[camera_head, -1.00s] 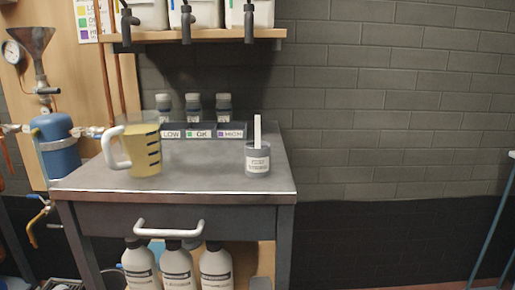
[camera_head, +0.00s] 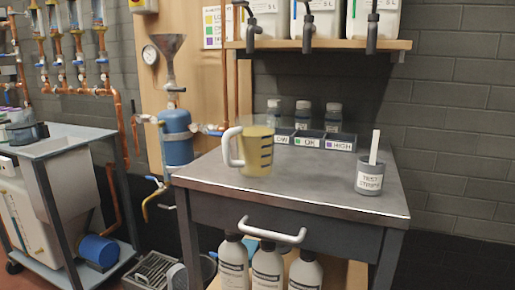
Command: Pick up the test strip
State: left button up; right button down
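A white test strip (camera_head: 374,146) stands upright, slightly tilted, in a small grey cup (camera_head: 369,180) labelled "TEST STRIPS". Its lower part is hidden inside the cup. The cup stands near the right edge of the grey worktable (camera_head: 318,186). Neither of my grippers shows in the head view.
A measuring jug (camera_head: 257,150) of yellowish liquid stands left of the cup. Several small bottles stand behind bins (camera_head: 310,140) marked LOW, OK and HIGH. A shelf (camera_head: 330,45) with taps overhangs the back. A drawer handle (camera_head: 272,231) juts from the front. A cart (camera_head: 62,146) stands left.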

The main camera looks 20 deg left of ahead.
aim_at(376, 134)
jog(key=j+u, duration=0.1)
jog(key=j, duration=1.25)
jog(key=k, duration=0.05)
